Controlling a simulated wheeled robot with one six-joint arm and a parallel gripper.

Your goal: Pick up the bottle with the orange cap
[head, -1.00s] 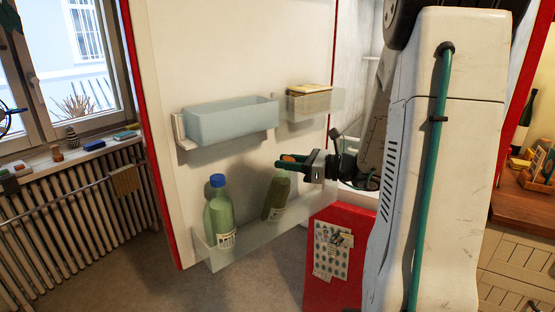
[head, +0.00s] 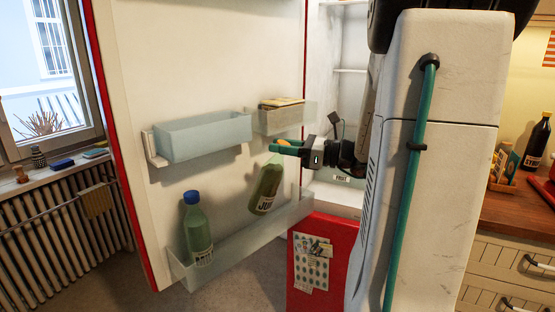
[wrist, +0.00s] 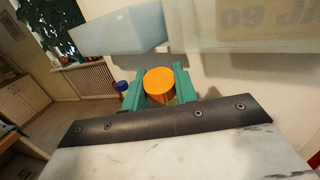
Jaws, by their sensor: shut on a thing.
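The green bottle with the orange cap (head: 265,187) hangs tilted below my gripper (head: 286,147) in the head view, in front of the open fridge door. Its label reads partly "JUI". Its orange cap fills the space between the two green fingers of my gripper (wrist: 158,88) in the wrist view, where the orange cap (wrist: 159,84) shows from above. My gripper is shut on this bottle at the cap. The bottle's base appears above the lower door shelf; whether it touches the shelf's rim is hard to tell.
A green bottle with a blue cap (head: 197,230) stands in the lower door shelf (head: 235,252). A pale blue bin (head: 203,138) and a smaller bin (head: 281,121) are on the door above. The red lower door (head: 325,265) is close on the right.

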